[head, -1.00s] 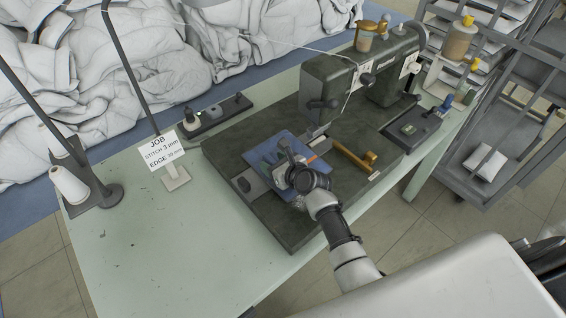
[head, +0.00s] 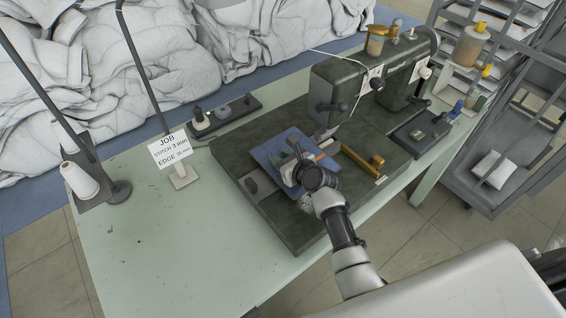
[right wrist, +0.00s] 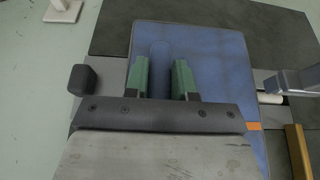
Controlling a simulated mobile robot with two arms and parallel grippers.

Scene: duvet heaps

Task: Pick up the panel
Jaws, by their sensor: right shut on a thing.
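The panel (head: 268,153) is a flat blue piece with rounded corners on the dark bed of the sewing machine. In the right wrist view the panel (right wrist: 218,55) fills the middle, with a raised blue fold or ridge running between my fingers. My right gripper (head: 299,174) is over the panel and hides part of it. In the right wrist view its green fingertips (right wrist: 160,80) stand either side of the ridge, shut on it. I cannot tell whether the panel is clear of the bed. My left gripper is not in view.
The sewing machine (head: 345,88) stands behind and right of the panel. A brass-coloured bar (head: 362,160) lies close to the panel's right. A job card (head: 170,149) and thread cones (head: 80,181) stand left. The front left of the pale table (head: 150,250) is clear.

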